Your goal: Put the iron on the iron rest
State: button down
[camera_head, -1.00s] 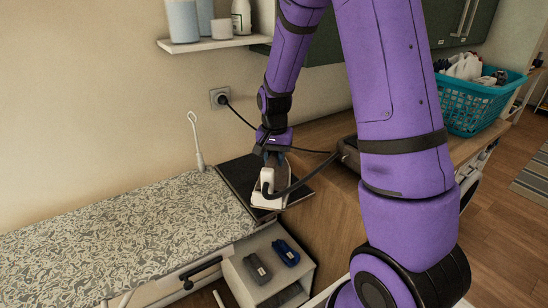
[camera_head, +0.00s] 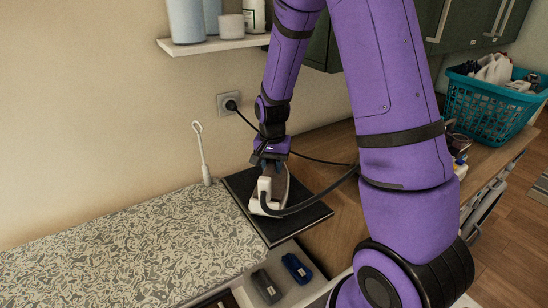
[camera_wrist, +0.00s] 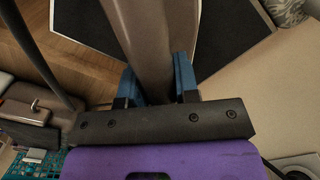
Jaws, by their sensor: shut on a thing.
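The iron (camera_head: 266,203), white and grey-brown with a dark cord, is over the black iron rest (camera_head: 290,228) in the head view. The rest is a flat dark pad beside the patterned ironing board. My gripper (camera_head: 268,164) is shut on the iron from above. In the wrist view, the blue fingertips of my gripper (camera_wrist: 155,80) hold both sides of the iron's grey-brown body (camera_wrist: 142,35), with the dark rest (camera_wrist: 205,35) beneath. I cannot tell whether the iron touches the rest.
The ironing board (camera_head: 130,245) fills the lower left. The cord (camera_head: 300,158) runs to a wall outlet (camera_head: 230,104). A shelf (camera_head: 212,45) with containers hangs above. A teal basket (camera_head: 490,105) stands on the wooden counter (camera_head: 340,150) at right.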

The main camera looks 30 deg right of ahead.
jog(key=shift+f, duration=0.6)
jog(key=shift+f, duration=0.15)
jog(key=c, duration=0.8)
grip_release()
jog(key=shift+c, duration=0.2)
